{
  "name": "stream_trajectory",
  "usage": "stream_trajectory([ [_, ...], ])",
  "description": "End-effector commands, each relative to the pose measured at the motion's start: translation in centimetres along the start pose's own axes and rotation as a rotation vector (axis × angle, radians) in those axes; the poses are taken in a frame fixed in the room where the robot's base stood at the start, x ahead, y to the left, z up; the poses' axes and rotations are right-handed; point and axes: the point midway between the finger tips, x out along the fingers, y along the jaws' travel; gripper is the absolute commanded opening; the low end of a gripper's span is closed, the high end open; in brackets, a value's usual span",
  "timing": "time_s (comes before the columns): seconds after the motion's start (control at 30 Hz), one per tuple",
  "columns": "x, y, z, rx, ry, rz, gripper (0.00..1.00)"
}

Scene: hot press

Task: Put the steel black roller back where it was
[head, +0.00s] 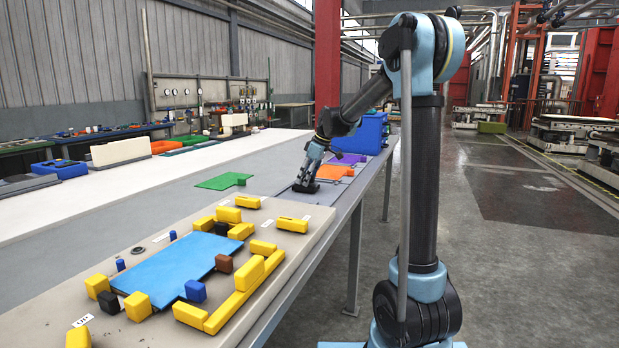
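My gripper (306,181) is low over the grey table, to the right of the green sheet. It points down and is small and dark in this view. A black shape shows at its fingertips, but I cannot tell whether that is the steel black roller or only the fingers. I cannot tell whether the gripper is open or shut. I cannot pick out the roller for sure anywhere else. A small dark round piece (138,250) lies on the beige board at the left of the blue sheet.
The beige board (290,232) in front carries a blue sheet (180,267), several yellow blocks (250,273) and small blue, brown and black blocks. A green sheet (222,181), an orange sheet (333,171), a purple sheet (347,158) and a blue bin (366,133) lie farther back.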

Motion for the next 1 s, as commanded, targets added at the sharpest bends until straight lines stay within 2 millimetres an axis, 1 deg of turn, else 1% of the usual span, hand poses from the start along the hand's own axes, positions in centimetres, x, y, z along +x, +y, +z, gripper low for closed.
stream_trajectory([
  [0.03,0.3,0.2,0.5,0.004,-0.008,-0.002,0.38],
  [0.17,0.4,0.5,0.7,0.007,-0.008,-0.001,0.38],
  [0.37,-0.3,0.0,0.8,0.006,-0.007,0.007,0.38],
  [0.6,-0.6,-0.4,0.5,0.002,-0.003,0.009,0.38],
  [1.0,-0.7,-0.6,0.1,-0.001,0.001,0.008,0.38],
])
